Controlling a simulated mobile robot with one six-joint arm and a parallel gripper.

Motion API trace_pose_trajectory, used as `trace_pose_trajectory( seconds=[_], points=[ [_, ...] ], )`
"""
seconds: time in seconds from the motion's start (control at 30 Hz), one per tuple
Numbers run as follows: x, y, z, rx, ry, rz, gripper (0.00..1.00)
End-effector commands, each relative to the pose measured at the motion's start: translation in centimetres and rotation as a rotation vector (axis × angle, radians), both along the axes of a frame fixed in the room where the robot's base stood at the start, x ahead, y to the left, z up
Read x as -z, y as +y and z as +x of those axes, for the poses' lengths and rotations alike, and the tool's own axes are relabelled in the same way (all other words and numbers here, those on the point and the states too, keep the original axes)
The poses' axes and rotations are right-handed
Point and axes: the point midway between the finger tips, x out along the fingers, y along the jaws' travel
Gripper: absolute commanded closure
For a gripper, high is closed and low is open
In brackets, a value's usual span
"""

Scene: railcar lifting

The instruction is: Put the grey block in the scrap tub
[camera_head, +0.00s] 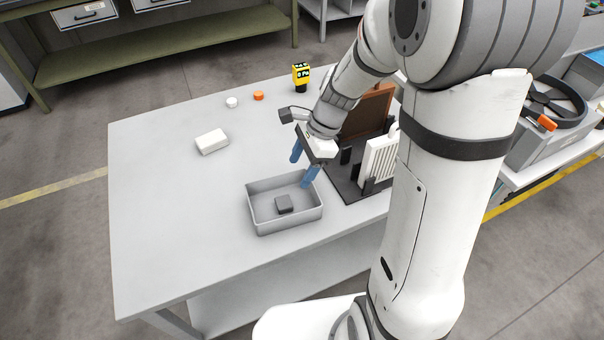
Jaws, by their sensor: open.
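The small dark grey block (284,204) lies on the floor of the grey open tub (261,228), near its middle. The tub stands on the white table near its front right part. My gripper (303,168) has two blue fingers spread apart, with nothing seen between them. It is above the table at the back right of the tub, and its right finger overlaps the tub's back right corner in the picture. I cannot tell whether that finger touches the rim.
A black rack (352,188) with a white ribbed panel (379,162) and a brown panel (368,112) stands right of the tub. A white block (212,141), white cap (232,102), orange cap (258,95) and yellow device (301,76) are farther back. The table's left side (160,220) is clear.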

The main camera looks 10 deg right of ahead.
Motion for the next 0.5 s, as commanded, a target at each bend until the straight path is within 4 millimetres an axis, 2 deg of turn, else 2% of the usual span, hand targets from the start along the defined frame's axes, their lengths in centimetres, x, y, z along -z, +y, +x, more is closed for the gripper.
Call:
trace_pose_trajectory(
  seconds=[0.17, 0.3, 0.5],
  points=[
    [-2.5, -0.9, -1.6, -0.158, -0.097, -0.035, 0.39],
    [-5.6, -2.5, -4.7, -0.460, -0.253, -0.116, 0.39],
    [-9.0, -5.1, -9.5, -0.924, -0.435, -0.274, 0.39]
  ],
)
